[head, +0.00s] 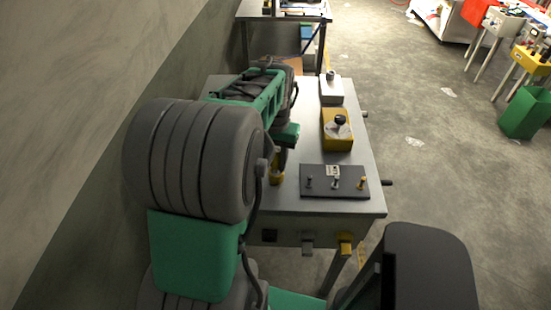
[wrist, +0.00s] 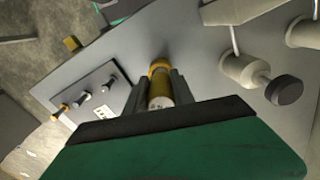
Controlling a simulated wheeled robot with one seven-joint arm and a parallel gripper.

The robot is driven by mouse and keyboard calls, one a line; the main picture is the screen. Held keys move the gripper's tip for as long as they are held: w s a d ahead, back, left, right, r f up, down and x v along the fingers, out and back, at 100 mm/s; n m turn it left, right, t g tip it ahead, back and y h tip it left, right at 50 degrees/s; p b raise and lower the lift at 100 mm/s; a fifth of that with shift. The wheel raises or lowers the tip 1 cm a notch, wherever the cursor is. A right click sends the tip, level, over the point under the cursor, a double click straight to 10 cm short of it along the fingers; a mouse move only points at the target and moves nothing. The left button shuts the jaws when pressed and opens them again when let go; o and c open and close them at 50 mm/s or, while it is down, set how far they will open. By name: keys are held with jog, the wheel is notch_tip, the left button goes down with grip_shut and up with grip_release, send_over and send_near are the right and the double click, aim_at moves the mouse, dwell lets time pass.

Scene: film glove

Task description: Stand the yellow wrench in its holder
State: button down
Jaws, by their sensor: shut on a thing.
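My gripper (wrist: 158,88) is shut on a yellow piece with a pale, rounded end, which I take for the yellow wrench (wrist: 160,84). It sits between the two dark fingers, and a yellow ring-like part shows beyond them. In the head view a small yellow piece (head: 277,177) shows beside my arm, low over the left part of the table; I cannot tell whether it touches the top. My arm hides most of my gripper there. No holder for the wrench can be clearly made out.
A dark plate (head: 320,194) with three small pegs and a label lies on the grey table (head: 290,206), right of the yellow piece. A pale fixture with a black cap (wrist: 285,90) is close right in the wrist view.

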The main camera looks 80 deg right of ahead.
jog(key=shift+f, duration=0.25)
jog(key=c, duration=1)
grip_release()
notch_tip(320, 180, up, 8)
jog(key=shift+f+b, duration=0.1)
jog(key=shift+b, duration=0.35)
